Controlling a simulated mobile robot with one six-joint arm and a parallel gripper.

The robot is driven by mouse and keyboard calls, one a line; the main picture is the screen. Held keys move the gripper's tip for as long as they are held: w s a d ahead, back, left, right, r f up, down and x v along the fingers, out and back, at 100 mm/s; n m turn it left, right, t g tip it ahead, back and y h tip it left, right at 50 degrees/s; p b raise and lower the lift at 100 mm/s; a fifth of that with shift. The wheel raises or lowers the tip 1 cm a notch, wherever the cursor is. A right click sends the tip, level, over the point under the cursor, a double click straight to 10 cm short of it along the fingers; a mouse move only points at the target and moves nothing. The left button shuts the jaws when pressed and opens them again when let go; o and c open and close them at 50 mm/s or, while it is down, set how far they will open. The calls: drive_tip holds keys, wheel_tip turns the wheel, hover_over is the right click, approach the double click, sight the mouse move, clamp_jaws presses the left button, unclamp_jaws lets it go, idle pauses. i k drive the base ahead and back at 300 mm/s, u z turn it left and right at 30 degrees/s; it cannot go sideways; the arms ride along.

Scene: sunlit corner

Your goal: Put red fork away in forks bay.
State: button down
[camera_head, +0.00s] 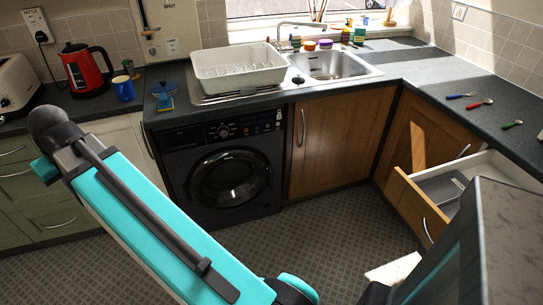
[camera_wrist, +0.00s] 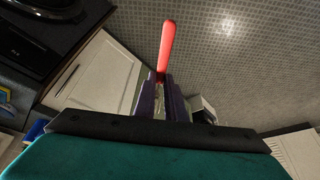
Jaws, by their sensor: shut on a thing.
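In the wrist view my gripper (camera_wrist: 161,95) is shut on a red-handled utensil, the red fork (camera_wrist: 167,45). Its red handle sticks out beyond the fingers; its metal part lies between them and is mostly hidden, so I cannot see tines. In the head view the gripper and the held fork are out of sight. The wooden-front drawer (camera_head: 418,207) at the right stands open. A grey cutlery tray (camera_head: 443,189) shows partly inside it. My own dark part hides the rest, and I cannot tell which bay is for forks.
On the right worktop (camera_head: 437,72) lie a blue-handled (camera_head: 461,96), a red-handled (camera_head: 479,104) and a green-handled utensil (camera_head: 512,124). A white dish rack (camera_head: 240,69) stands beside the sink (camera_head: 333,66). A red kettle (camera_head: 84,70) and blue mug (camera_head: 124,88) are at left. The middle floor is clear.

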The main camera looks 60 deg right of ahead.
sight(436, 189)
drive_tip(key=u, duration=0.05)
drive_tip(key=k, duration=1.3)
drive_tip(key=z, duration=0.35)
